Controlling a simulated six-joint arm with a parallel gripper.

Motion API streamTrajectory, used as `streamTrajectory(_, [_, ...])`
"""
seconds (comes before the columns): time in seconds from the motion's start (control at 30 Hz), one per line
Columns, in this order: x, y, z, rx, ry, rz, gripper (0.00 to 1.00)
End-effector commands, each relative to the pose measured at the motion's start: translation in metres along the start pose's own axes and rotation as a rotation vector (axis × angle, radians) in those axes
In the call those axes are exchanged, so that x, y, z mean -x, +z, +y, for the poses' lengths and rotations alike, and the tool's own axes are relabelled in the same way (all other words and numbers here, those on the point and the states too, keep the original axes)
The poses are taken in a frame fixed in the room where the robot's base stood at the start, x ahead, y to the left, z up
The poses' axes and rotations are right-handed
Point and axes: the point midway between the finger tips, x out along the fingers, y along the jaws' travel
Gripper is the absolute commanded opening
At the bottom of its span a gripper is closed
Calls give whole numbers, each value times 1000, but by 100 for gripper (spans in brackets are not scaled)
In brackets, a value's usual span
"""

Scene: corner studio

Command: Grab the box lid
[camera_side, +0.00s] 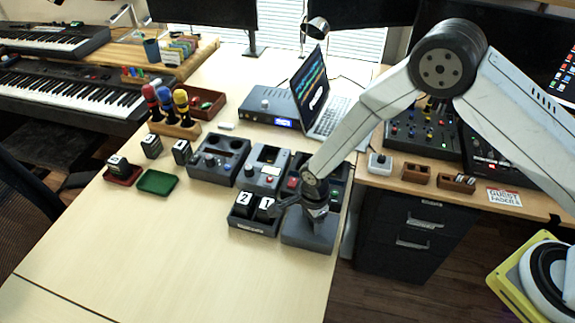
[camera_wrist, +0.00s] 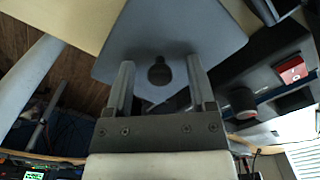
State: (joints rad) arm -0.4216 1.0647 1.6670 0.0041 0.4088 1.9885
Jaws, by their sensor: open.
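The box lid is a flat grey plate (camera_wrist: 175,28) with a dark round knob (camera_wrist: 158,74) in the wrist view. In the side view the lid (camera_side: 300,229) tops a grey box at the table's right front edge. My gripper (camera_side: 314,208) is right over it, pointing down. In the wrist view my gripper (camera_wrist: 160,62) is open, with one finger on each side of the knob and gaps between them. The side view does not show the knob clearly; my gripper covers it.
A dark tray (camera_side: 252,226) with two numbered black blocks stands close to the left of the box. Several control boxes (camera_side: 218,160) stand behind. The table (camera_side: 150,240) is clear at front left. A drawer cabinet (camera_side: 415,235) stands right of the table.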

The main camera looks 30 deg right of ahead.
Motion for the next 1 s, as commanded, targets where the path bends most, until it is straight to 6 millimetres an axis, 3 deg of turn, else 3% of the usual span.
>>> streamTrajectory(0.47, [0, 0, 0, 0, 0, 0, 71])
streamTrajectory(0.5, [0, 0, 0, 0, 0, 0, 68])
streamTrajectory(0.57, [0, 0, 0, 0, 0, 0, 48])
streamTrajectory(0.7, [0, 0, 0, 0, 0, 0, 4])
streamTrajectory(0.73, [0, 0, 0, 0, 0, 0, 0])
streamTrajectory(1.0, [0, 0, 0, 0, 0, 0, 0])
